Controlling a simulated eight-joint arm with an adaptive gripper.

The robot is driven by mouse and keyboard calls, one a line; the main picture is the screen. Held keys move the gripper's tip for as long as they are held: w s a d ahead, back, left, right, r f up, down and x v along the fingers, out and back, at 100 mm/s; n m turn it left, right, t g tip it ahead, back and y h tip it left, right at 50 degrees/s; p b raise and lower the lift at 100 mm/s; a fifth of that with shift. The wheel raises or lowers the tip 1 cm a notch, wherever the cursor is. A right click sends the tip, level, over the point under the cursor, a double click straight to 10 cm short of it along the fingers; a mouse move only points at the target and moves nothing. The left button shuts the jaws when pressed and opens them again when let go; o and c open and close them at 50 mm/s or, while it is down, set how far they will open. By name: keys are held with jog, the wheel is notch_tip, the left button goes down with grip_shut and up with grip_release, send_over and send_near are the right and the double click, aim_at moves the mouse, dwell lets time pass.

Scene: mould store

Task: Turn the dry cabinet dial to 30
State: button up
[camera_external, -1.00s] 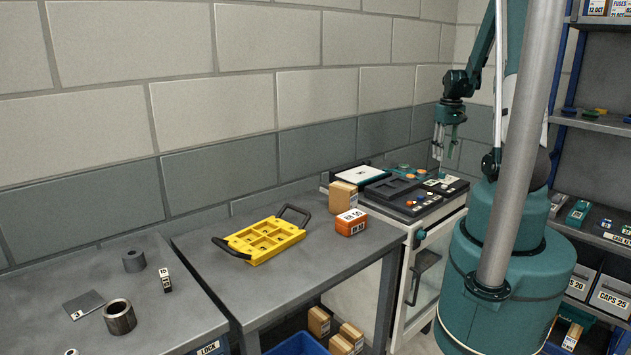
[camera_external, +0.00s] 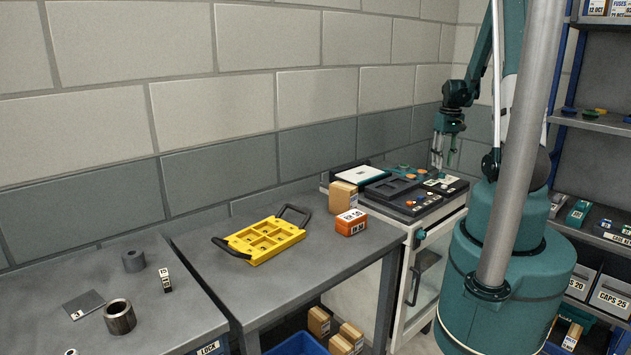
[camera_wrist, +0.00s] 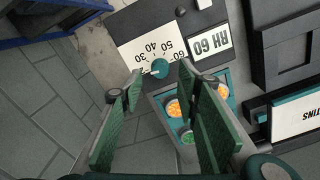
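The dry cabinet (camera_external: 425,235) stands right of the bench. In the wrist view its dial, a round teal knob (camera_wrist: 160,69), sits on a white scale panel (camera_wrist: 135,42) with 30, 40, 50 and 60 legible. The knob's pale pointer is turned to the left, toward the low end near 30; its exact reading is unclear. My gripper (camera_external: 443,166) is above the cabinet top's right part. In the wrist view my gripper (camera_wrist: 160,88) is open and empty, its fingers spread on either side below the knob.
A dark tray (camera_external: 392,188) lies on the cabinet top. A cardboard box (camera_external: 343,197) and an orange box (camera_external: 351,222) stand left of it. A metal pole crosses the external view.

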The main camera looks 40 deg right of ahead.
aim_at(442, 173)
jog(key=shift+f, duration=2.15)
jog(key=c, duration=0.9)
